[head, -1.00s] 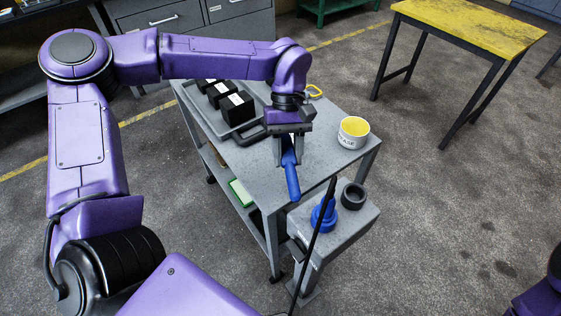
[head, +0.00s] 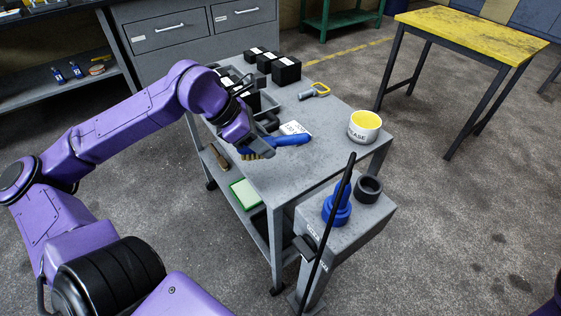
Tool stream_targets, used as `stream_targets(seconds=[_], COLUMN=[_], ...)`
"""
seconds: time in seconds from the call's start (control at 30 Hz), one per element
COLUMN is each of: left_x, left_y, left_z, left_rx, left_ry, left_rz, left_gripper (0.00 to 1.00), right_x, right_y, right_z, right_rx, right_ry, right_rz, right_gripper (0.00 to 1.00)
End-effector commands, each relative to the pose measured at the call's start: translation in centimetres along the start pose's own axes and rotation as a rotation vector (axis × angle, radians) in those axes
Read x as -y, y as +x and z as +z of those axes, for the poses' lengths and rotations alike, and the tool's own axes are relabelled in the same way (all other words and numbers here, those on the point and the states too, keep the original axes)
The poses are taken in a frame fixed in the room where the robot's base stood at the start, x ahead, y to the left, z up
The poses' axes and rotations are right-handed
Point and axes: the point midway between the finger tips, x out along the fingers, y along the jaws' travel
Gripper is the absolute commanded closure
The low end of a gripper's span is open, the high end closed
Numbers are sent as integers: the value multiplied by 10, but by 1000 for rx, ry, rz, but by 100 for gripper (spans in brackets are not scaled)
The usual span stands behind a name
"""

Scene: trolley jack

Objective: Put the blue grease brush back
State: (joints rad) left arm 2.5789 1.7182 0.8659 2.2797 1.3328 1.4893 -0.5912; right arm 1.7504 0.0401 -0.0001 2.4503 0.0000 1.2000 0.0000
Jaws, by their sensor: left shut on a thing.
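The blue grease brush (head: 292,139) is in the jaws of my left gripper (head: 262,146), above the grey trolley top (head: 333,149). Its blue handle points right and its tan bristles (head: 251,156) show at the left below the gripper. The brush lies nearly level; I cannot tell whether it touches the top. A white grease tin (head: 363,134) with yellow contents stands near the trolley's right corner, apart from the brush. My right gripper is out of view.
Black boxes (head: 287,70) and a grey tray (head: 269,104) occupy the trolley's back left. In front stand a grey jack unit (head: 352,228) and black lever (head: 327,232).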

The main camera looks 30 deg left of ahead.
Motion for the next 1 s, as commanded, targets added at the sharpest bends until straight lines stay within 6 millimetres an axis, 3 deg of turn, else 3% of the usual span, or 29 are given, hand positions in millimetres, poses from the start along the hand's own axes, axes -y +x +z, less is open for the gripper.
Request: stream_targets(seconds=[0.1, 0.4, 0.53, 0.87, 0.9, 0.97, 1.0], left_x=[-2, -5, -5, -5, -5, -5, -5], left_y=[37, 83, 95, 98, 98, 98, 98], left_z=[-2, -6, -15, -17, -18, -17, -17], left_rx=[-9, -3, 0, 1, 1, 1, 1], left_ry=[0, -5, -3, -2, -2, -2, -2], left_rz=[-4, -6, -4, -2, -3, -3, -3], left_gripper=[100, 100, 100, 100, 55, 36, 36], right_x=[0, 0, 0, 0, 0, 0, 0], right_y=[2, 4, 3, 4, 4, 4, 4], right_z=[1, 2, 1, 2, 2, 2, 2], right_rx=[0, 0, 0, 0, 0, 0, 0], right_ry=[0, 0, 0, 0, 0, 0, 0], right_rz=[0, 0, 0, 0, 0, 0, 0], right_gripper=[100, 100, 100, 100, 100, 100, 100])
